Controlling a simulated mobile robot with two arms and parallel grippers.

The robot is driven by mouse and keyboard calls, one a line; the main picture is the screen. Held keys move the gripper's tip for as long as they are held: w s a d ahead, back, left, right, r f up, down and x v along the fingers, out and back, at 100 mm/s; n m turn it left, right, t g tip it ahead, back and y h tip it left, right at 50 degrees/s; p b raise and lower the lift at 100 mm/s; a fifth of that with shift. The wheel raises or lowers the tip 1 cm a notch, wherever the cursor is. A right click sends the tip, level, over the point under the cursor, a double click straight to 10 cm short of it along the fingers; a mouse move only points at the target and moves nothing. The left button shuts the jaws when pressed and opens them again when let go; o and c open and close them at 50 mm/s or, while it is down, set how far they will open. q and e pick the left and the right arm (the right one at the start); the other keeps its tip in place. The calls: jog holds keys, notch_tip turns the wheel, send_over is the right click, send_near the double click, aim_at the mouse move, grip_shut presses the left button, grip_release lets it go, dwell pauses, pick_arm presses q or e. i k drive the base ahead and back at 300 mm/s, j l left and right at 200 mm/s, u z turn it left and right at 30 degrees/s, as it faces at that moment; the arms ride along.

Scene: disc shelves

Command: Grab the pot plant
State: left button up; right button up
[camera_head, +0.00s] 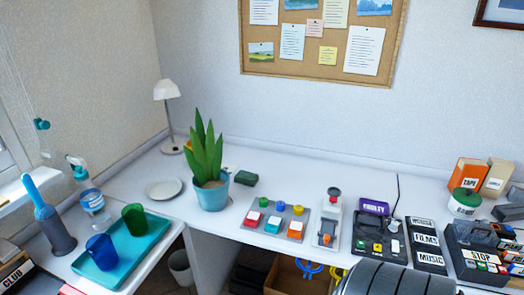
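The pot plant (207,165) stands upright on the white desk, left of the middle in the head view. It has several long, pointed green leaves and a light blue round pot (212,197) with soil showing at the top. The pot is near the desk's front edge. Neither my left nor my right gripper shows in this view, and nothing is touching the plant.
A teal tray (119,262) with two cups is at lower left. Desk space behind the saucer is clear.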

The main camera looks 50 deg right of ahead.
aim_at(205, 162)
jog(key=z, duration=1.3)
jog(key=i, duration=0.3)
